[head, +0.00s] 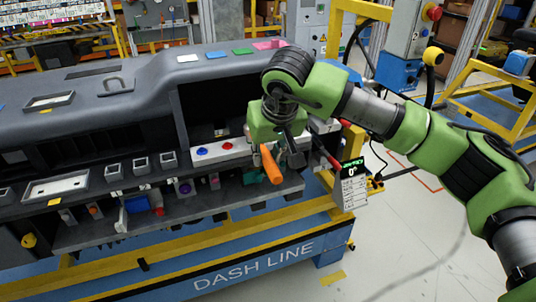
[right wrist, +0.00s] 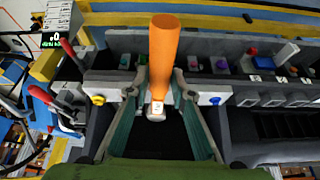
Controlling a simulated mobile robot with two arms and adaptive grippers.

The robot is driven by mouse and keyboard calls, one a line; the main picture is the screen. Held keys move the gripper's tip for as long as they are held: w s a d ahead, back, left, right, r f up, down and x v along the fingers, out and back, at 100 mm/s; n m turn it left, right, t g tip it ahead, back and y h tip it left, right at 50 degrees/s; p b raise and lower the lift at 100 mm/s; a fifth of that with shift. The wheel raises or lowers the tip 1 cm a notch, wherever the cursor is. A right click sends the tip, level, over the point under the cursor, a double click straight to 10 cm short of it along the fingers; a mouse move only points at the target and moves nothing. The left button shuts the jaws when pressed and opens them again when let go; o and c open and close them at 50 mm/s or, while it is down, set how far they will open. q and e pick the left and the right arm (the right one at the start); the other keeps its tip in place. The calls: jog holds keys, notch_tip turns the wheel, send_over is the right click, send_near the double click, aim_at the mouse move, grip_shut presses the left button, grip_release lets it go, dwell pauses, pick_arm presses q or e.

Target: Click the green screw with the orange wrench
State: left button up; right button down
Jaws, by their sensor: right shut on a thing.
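My right gripper (head: 283,150) is shut on the orange wrench (head: 270,164) and holds it in front of the dashboard's right part. In the right wrist view the wrench's orange handle (right wrist: 164,60) rises between the two fingers (right wrist: 158,92), with its pale square head (right wrist: 156,110) at the lower end. A white strip on the dashboard (head: 213,156) carries a blue screw (head: 201,152) and a red screw (head: 227,146). A yellow screw (right wrist: 98,99) shows in the right wrist view. I cannot make out the green screw; the gripper and wrench cover part of the strip.
A lower shelf (head: 110,230) carries several small coloured parts. A red-handled clamp (head: 325,152) and a display reading 0° (head: 352,170) stand to the right of the gripper. The yellow and blue stand (head: 250,252) runs below. Open floor (head: 420,255) lies at the right.

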jog(key=shift+s+a+m, duration=0.1)
jog(key=shift+a+m, duration=0.2)
jog(key=shift+a, duration=0.05)
dwell(1.1)
jog(key=shift+s+a+f+m+h+b, duration=0.15)
jog(key=shift+a+m+h+b, duration=0.3)
jog(key=shift+a+m, duration=0.35)
dwell(1.5)
jog(key=shift+d+n+y, duration=0.25)
jog(key=shift+d+n, duration=0.2)
jog(key=shift+n, duration=0.05)
jog(key=shift+r, duration=0.2)
jog(key=shift+r+p, duration=1.65)
jog(key=shift+r, duration=1.25)
